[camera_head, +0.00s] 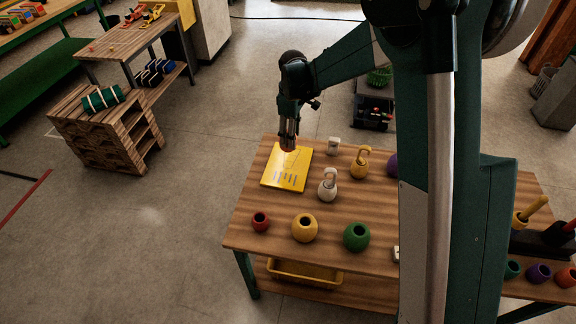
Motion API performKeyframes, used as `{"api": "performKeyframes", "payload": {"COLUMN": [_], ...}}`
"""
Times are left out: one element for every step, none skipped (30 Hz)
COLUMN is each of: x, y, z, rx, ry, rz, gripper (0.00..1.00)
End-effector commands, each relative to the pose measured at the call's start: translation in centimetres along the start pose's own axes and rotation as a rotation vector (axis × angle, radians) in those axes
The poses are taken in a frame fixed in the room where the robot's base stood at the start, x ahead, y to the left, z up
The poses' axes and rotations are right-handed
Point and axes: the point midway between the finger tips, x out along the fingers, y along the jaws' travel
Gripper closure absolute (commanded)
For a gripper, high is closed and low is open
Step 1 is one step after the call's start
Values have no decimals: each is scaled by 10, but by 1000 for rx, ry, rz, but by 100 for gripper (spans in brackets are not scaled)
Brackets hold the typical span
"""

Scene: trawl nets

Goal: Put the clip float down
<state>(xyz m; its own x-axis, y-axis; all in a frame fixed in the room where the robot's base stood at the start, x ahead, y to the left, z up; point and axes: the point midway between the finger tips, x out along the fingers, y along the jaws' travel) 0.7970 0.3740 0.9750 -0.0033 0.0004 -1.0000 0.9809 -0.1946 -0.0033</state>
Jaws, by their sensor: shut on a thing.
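My gripper (288,140) points down over the far left part of the wooden table (275,235). It is shut on a small orange-red thing, which I take to be the clip float (289,148); only a little of it shows below the fingers. It is at the far edge of a flat yellow board (285,177) with dark markings. I cannot tell whether it touches the board. A white float with a clip-like loop (328,190) and a yellow one (359,169) stand to the right of the board.
Red (260,222), yellow (304,231) and green (356,238) round floats with holes stand along the near side. A small white block (333,147) stands near the far edge. A purple float (392,164) is partly hidden by my arm. A yellow tray (300,273) sits underneath.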

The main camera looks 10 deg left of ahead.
Motion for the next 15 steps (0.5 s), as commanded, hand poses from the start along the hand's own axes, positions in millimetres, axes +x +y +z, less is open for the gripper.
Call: {"api": "performKeyframes", "payload": {"x": [0, 0, 0, 0, 0, 0, 0, 0, 1, 3, 4, 7, 10, 13, 18], "y": [0, 0, 0, 0, 0, 0, 0, 0, 0, 0, 0, 0, 0, 0, 0], "z": [0, 0, 0, 0, 0, 0, 0, 0, 0, 0, 0, 0, 0, 0, 0], "rx": [0, 0, 0, 0, 0, 0, 0, 0, 0, 0, 0, 0, 0, 0, 0], "ry": [0, 0, 0, 0, 0, 0, 0, 0, 0, 0, 0, 0, 0, 0, 0], "rz": [0, 0, 0, 0, 0, 0, 0, 0, 0, 0, 0, 0, 0, 0, 0], "gripper": [71, 71, 71, 71, 71, 71, 71, 71, 71, 71, 71, 71, 71, 71, 71]}}
